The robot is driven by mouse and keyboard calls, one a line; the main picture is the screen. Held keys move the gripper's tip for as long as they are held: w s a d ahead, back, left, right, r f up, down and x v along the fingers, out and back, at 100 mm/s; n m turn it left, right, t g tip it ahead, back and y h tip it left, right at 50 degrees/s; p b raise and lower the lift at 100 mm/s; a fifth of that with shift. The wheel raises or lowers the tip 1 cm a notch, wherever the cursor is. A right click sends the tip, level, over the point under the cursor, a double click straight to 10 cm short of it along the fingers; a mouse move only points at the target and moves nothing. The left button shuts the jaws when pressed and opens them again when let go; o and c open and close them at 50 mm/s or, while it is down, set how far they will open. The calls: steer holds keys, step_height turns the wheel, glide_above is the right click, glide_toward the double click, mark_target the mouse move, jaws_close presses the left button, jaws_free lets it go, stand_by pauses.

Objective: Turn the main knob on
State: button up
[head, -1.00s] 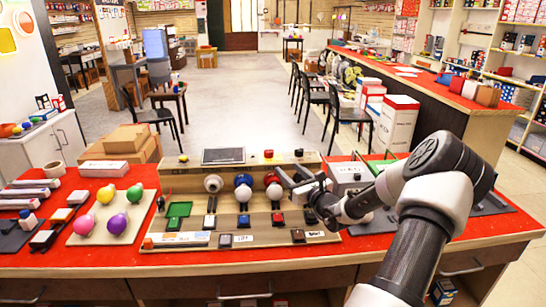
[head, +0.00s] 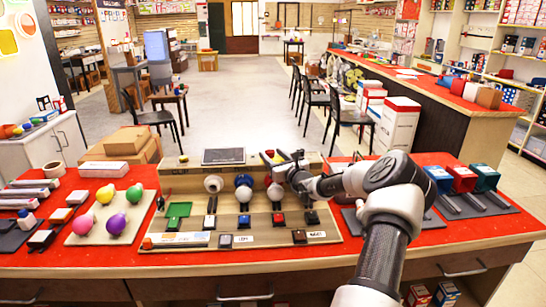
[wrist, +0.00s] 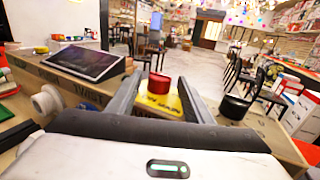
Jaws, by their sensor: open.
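The slanted control board (head: 160,232) stands on the red counter. On its top ledge, a red knob on a yellow base (wrist: 158,86) sits in line with the gap between my fingers in the wrist view. A black round knob (wrist: 237,104) stands on the ledge to the right, outside my right finger. The frames do not show clearly which knob is the main one, and lettering on the yellow base is too small to read. My gripper (head: 284,158) is open and empty at the ledge; it also shows in the wrist view (wrist: 163,82). Its arm hides the board's upper right part.
A dark screen (wrist: 88,62) stands on the ledge left of the red knob. Bulbs in white, blue and red sockets (head: 243,187) and several switches fill the board. Colored bins (head: 463,178) stand right.

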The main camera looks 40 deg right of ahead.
steer(key=c, duration=1)
steer(key=shift+a, duration=0.1)
